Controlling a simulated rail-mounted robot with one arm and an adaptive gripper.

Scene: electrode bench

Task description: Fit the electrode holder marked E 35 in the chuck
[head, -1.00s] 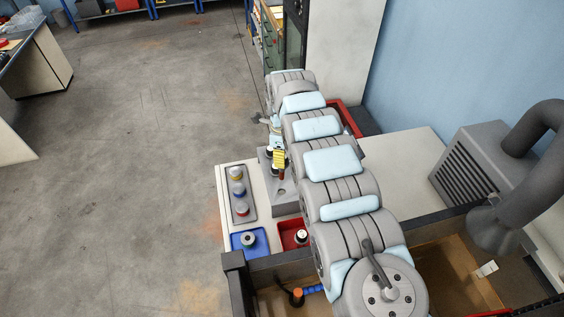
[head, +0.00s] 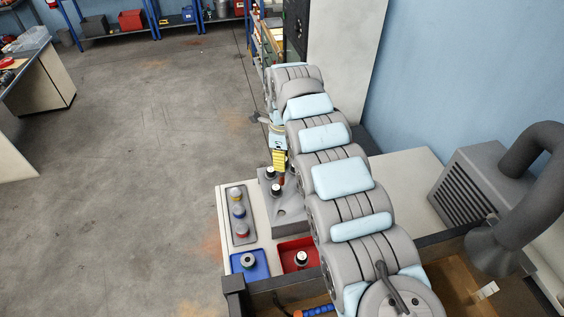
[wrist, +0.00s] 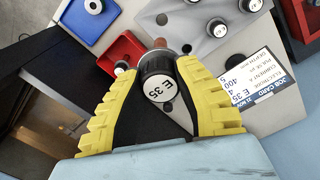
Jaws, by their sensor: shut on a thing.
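My gripper (wrist: 158,68), with yellow ribbed fingers, is shut on a dark cylindrical electrode holder (wrist: 157,89) in the wrist view. A white round label on the holder reads E 35, and a copper-brown tip sticks out past the fingers. In the head view my gripper (head: 280,160) is over the far part of the grey block, with the reddish tip pointing down. The grey block (head: 290,215) carries other dark holders (head: 276,190); it also shows in the wrist view (wrist: 180,30). I cannot make out the chuck in either view.
A blue tray (head: 240,265) holds a grey ring-like part. A red tray (head: 288,250) holds a dark holder (head: 301,259). A grey strip (head: 236,193) bears several coloured knobs. A job card (wrist: 252,84) reading E 35 lies beside the block. A grey hooded pipe (head: 530,165) stands right.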

